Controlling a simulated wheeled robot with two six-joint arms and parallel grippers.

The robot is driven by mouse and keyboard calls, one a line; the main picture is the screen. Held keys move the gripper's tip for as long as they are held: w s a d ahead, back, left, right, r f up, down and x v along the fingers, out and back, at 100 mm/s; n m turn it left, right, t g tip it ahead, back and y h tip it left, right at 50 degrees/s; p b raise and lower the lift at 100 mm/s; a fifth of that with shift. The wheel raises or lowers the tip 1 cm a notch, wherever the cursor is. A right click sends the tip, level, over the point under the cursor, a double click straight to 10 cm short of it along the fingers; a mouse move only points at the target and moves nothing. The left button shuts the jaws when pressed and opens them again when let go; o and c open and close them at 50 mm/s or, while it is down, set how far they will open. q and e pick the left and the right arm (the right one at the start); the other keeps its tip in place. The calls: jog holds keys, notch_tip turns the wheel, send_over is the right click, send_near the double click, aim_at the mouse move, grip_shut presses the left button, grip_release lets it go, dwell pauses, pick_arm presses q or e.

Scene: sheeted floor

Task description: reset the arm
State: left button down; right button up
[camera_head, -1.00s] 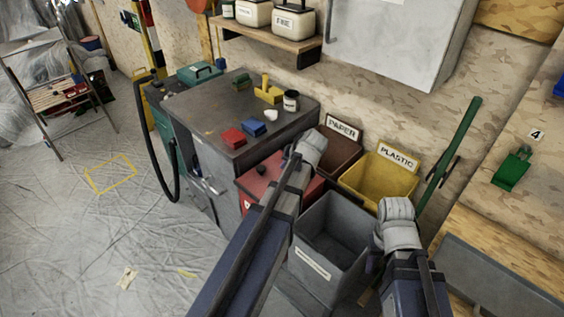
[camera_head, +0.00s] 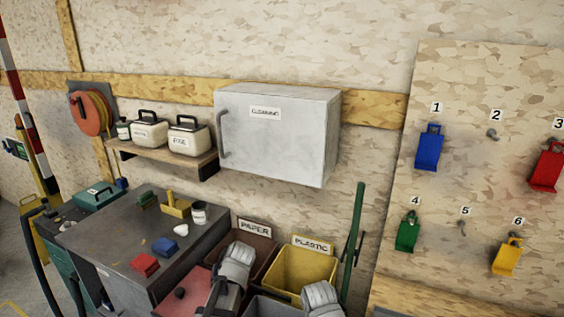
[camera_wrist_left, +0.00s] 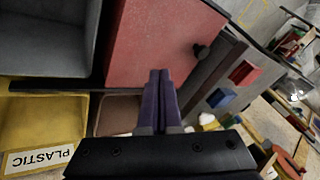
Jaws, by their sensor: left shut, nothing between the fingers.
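My left gripper (camera_wrist_left: 160,76) shows in the left wrist view with its two purple fingers pressed together and nothing between them. It points toward the red bin (camera_wrist_left: 160,40), with a brown bin behind the fingers; I cannot tell the gap. In the head view only grey links of my two arms show at the bottom edge, in front of the paper bin (camera_head: 252,240) and the yellow plastic bin (camera_head: 306,270). Neither gripper's fingers show there. My right gripper is hidden or out of the picture.
A white cabinet (camera_head: 280,135) and a shelf (camera_head: 165,155) hang above. Numbered hooks with coloured dustpans are on the right board (camera_head: 465,200).

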pick_arm(q)
jog(key=s+d+f+m+g+h, duration=0.1)
jog(key=s+d+m+h, duration=0.1)
jog(key=s+d, duration=0.6)
jog(key=s+d+f+m+g+h, duration=0.1)
jog(key=s+d+m+g, duration=0.1)
jog(key=s+d, duration=0.7)
jog(key=shift+d+f+m+h, duration=0.4)
jog(key=shift+d+m, duration=0.25)
jog(key=shift+m, duration=0.15)
